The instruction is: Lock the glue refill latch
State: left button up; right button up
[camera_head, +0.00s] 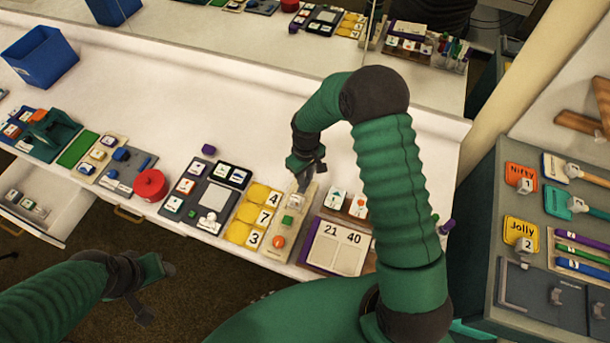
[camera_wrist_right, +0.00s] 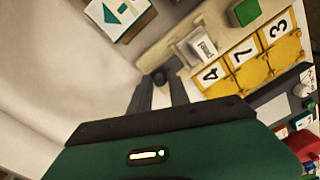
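My right gripper (camera_head: 306,184) is over the top end of a narrow beige board (camera_head: 289,228) with a green block and an orange knob. In the right wrist view, my right gripper's fingers (camera_wrist_right: 161,88) are apart, with a small dark round piece (camera_wrist_right: 160,75) at their tips. I cannot tell whether they grip it. A white labelled block (camera_wrist_right: 203,47) is just beyond on the board (camera_wrist_right: 165,48). No readable label marks a glue refill latch. My left gripper (camera_head: 155,291) is open and empty, away from the table at lower left.
Left of the board are yellow number tiles (camera_head: 262,217) and a red round pot (camera_head: 150,185). On the right are a 21/40 board (camera_head: 338,247) and a grey cabinet (camera_head: 505,200) with latch-like fittings (camera_head: 556,296). The white tabletop behind (camera_head: 230,110) is mostly clear.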

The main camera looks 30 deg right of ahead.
grip_shut()
dwell(1.1)
